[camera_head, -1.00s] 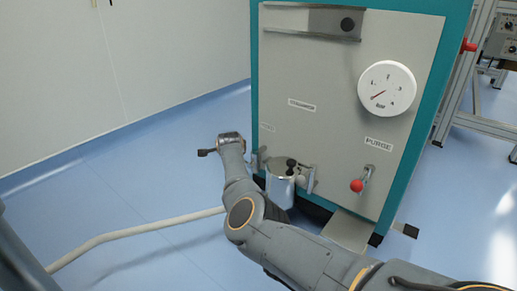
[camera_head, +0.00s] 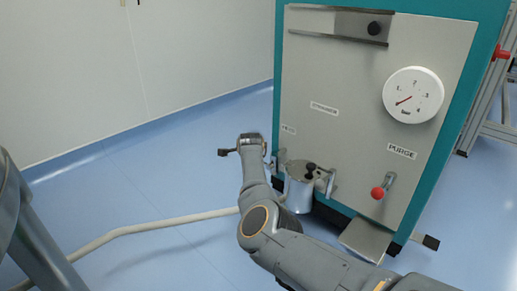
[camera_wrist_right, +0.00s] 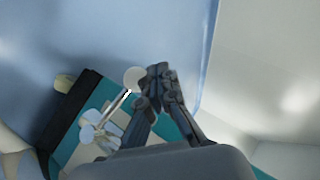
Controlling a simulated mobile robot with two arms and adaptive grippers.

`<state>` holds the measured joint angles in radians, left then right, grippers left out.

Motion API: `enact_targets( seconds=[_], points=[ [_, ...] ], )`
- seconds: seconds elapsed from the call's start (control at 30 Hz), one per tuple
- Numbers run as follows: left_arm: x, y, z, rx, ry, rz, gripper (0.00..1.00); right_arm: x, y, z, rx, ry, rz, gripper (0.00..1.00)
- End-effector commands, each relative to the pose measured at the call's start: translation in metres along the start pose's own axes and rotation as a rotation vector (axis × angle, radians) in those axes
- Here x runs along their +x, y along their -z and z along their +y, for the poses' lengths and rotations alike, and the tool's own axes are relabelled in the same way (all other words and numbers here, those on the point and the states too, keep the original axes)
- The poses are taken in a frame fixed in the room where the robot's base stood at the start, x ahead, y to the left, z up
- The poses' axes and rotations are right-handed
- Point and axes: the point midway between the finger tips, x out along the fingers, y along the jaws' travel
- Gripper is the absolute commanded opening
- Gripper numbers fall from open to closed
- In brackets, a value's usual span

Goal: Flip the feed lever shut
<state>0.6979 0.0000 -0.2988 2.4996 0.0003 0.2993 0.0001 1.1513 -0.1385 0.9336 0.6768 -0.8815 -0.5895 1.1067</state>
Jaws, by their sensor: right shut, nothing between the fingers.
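In the right wrist view, a lever with a pale round knob (camera_wrist_right: 134,78) and a thin bright shaft stands out from the teal-edged machine. I take it to be the feed lever. My right gripper (camera_wrist_right: 158,72) is shut and empty, its fingertips just right of the knob; I cannot tell whether they touch it. In the head view my right arm reaches to the machine's lower left, and its wrist hides the lever and the gripper. The machine's grey front panel (camera_head: 340,80) faces me. My left gripper is in neither current view.
A red-knobbed lever (camera_head: 377,193) sits under the PURGE label (camera_head: 402,151). A metal canister (camera_head: 299,190) is between brackets at the panel's lower left, close to my arm. A round gauge (camera_head: 412,95) is above. A pale hose (camera_head: 150,225) crosses the open blue floor.

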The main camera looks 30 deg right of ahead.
Motion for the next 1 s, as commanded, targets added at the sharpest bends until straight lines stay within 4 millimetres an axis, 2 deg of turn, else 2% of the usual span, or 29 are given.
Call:
enact_targets(
  seconds=[0.6, 1.0],
  points=[
    [0.001, 0.001, 0.0, -0.001, -0.001, 0.003, 0.4, -0.061, -0.001, 0.0, 0.001, 0.002, -0.002, 0.0],
    [0.001, 0.001, 0.0, 0.0, -0.001, 0.003, 0.4, -0.067, -0.001, 0.0, 0.0, 0.002, -0.003, 0.0]
  ],
)
